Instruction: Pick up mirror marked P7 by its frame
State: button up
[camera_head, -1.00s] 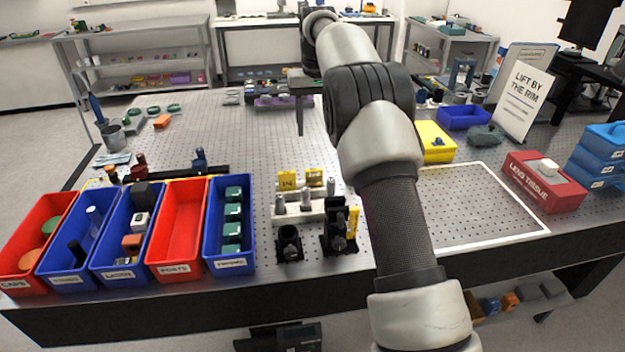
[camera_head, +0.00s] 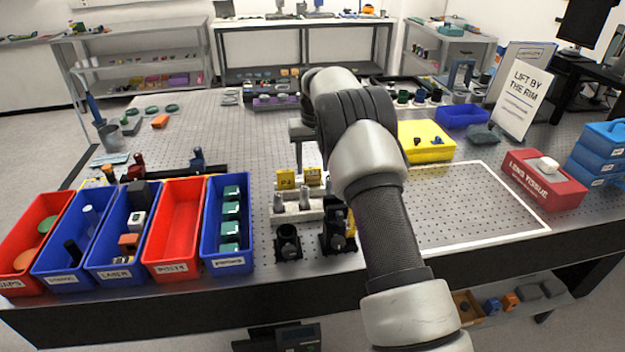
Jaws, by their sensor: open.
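Yellow-tagged pieces stand in and around a pale holder block (camera_head: 297,216) near the front of the perforated table. One yellow tag (camera_head: 285,180) seems to read P4. A second yellow tag (camera_head: 313,177) beside it on the right is too small to read. A third yellow piece (camera_head: 351,222) is partly hidden by my arm. I cannot make out a P7 mark on any of them. My gripper (camera_head: 300,165) points down just behind and above the tagged pieces, seen side-on. It is open, and I see nothing held in it.
Red and blue bins (camera_head: 178,230) stand in a row at the front left. Two black mounts (camera_head: 288,242) stand in front of the holder block. A white-outlined area (camera_head: 470,215) at right is bare. A red lens tissue box (camera_head: 543,180) and a LIFT BY THE RIM sign (camera_head: 524,95) are beyond it.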

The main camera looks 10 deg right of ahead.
aim_at(313, 168)
notch_tip(313, 168, down, 3)
jog(key=shift+w+f, duration=0.1)
jog(key=shift+w, duration=0.05)
jog(key=c, duration=0.8)
jog(key=shift+r, duration=0.2)
jog(key=shift+c, duration=0.2)
